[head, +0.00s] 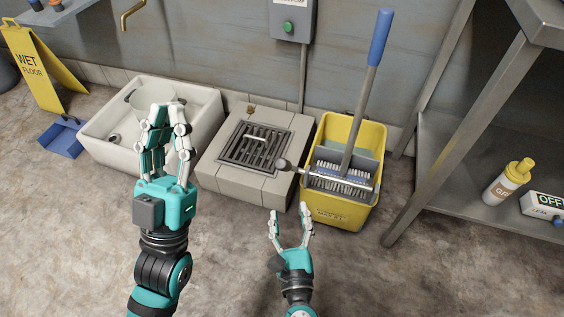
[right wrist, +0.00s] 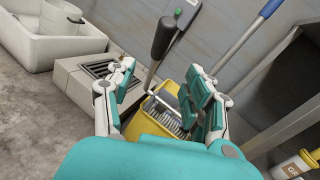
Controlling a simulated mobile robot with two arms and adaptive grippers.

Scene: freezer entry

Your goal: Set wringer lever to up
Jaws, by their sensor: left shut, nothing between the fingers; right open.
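The yellow mop bucket (head: 332,212) stands against the wall, with the wringer (head: 342,180) on top. The wringer lever (head: 284,164) sticks out to the left of the bucket toward the drain block and ends in a dark knob. In the right wrist view the lever's dark grip (right wrist: 164,38) shows beyond and between the fingers. My right gripper (head: 290,214) is open and empty, in front of and below the lever, apart from it. It also frames the right wrist view (right wrist: 160,72). My left gripper (head: 167,112) is shut and empty, in front of the sink.
A blue-handled mop (head: 366,85) stands in the bucket. A raised drain block (head: 222,176) with a grate lies left of it, then a white sink (head: 98,142). A metal table leg (head: 410,190) stands close on the right. The floor in front is clear.

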